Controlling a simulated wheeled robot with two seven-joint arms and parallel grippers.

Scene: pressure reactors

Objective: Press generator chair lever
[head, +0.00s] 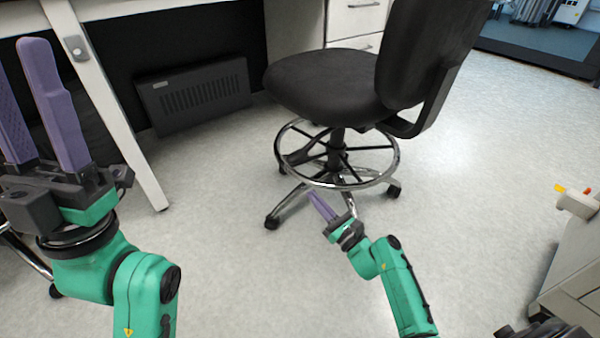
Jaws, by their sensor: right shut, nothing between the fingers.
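A black swivel chair (322,86) stands at the upper middle, its backrest turned to the right. It has a chrome foot ring (392,160) and a wheeled base. I cannot clearly make out a lever under the seat. My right gripper (314,197) is low in front of the chair, just below the foot ring in the picture; its purple fingers are together and empty. I cannot tell whether it touches the chair base. My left gripper (20,75) is raised at the left edge, well away from the chair, its purple fingers apart with nothing between them.
A black vented box (195,96) stands under the white desk at the left, whose leg (125,125) is between my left gripper and the chair. White drawers (355,18) are behind the chair. A pale cabinet (575,265) is at the lower right. The floor (470,150) right of the chair is clear.

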